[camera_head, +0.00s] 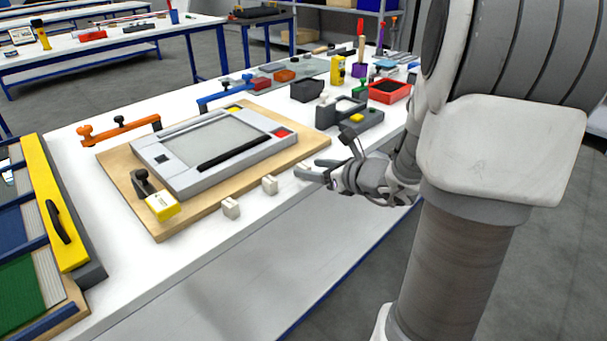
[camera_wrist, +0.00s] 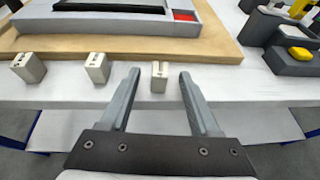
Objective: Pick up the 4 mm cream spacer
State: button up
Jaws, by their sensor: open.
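Three small cream spacer blocks stand in a row on the white table along the front edge of the wooden board. In the wrist view they are the left spacer (camera_wrist: 28,67), the middle spacer (camera_wrist: 97,68) and the right spacer (camera_wrist: 159,82). The left (camera_head: 230,208) and middle (camera_head: 270,185) ones show in the head view; my gripper seems to hide the right one there. I cannot read which is 4 mm. My gripper (camera_head: 311,170) is open and empty. In the wrist view its fingertips (camera_wrist: 158,73) appear on either side of the right spacer, without visible contact.
The wooden board (camera_head: 117,175) carries a grey framed panel (camera_head: 175,183) and a black clamp with a yellow block (camera_head: 161,206). A grey fixture (camera_head: 369,118) stands right of the board. The table's front strip (camera_head: 195,245) is clear towards the left.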

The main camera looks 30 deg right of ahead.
aim_at(308, 168)
jog(key=x, duration=0.3)
jog(key=shift+w+a+f+b, duration=0.1)
jog(key=shift+w+f+b, duration=0.05)
jog(key=shift+b, duration=0.2)
grip_shut()
